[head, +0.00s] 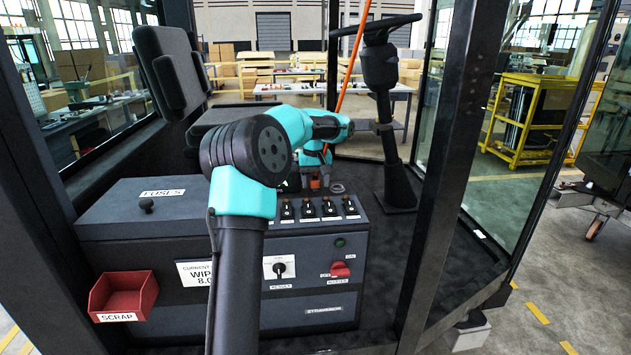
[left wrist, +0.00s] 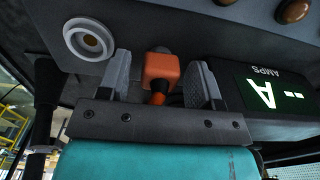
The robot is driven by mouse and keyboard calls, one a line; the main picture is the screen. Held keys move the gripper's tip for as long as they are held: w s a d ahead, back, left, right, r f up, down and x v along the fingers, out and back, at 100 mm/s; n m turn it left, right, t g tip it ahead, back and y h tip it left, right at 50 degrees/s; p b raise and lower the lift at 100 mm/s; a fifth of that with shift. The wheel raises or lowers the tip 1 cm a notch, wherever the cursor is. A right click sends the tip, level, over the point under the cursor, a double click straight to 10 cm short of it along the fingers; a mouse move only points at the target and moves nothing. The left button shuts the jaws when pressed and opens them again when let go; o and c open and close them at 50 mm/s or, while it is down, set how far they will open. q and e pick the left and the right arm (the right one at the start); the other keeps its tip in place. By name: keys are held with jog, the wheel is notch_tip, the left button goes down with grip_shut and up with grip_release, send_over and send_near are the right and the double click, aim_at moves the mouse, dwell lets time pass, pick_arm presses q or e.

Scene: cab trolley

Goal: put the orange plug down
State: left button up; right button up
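The orange plug (head: 315,183) is at the back of the dark console top, left of a grey ring (head: 337,188). In the left wrist view the plug (left wrist: 161,71) is between the two fingers of my left gripper (left wrist: 163,85). The fingers stand apart, with a visible gap to the plug on the left and a narrow one on the right. The plug is beside the grey ring (left wrist: 89,40), not in it. Whether the plug touches the console is hard to tell. My right gripper is out of view.
An AMPS meter (left wrist: 270,95) with a lit display is close beside the right finger. Several toggle switches (head: 308,208) line the console's front edge. A steering column (head: 385,120) rises on the right. An orange cable (head: 352,62) hangs from above. A red SCRAP bin (head: 124,292) hangs at front left.

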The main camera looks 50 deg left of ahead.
aim_at(315, 179)
pick_arm(q)
jog(key=shift+s+d+f, duration=0.1)
jog(key=shift+f, duration=0.55)
notch_tip(315, 179, up, 14)
jog(key=shift+f, duration=0.2)
dwell(0.5)
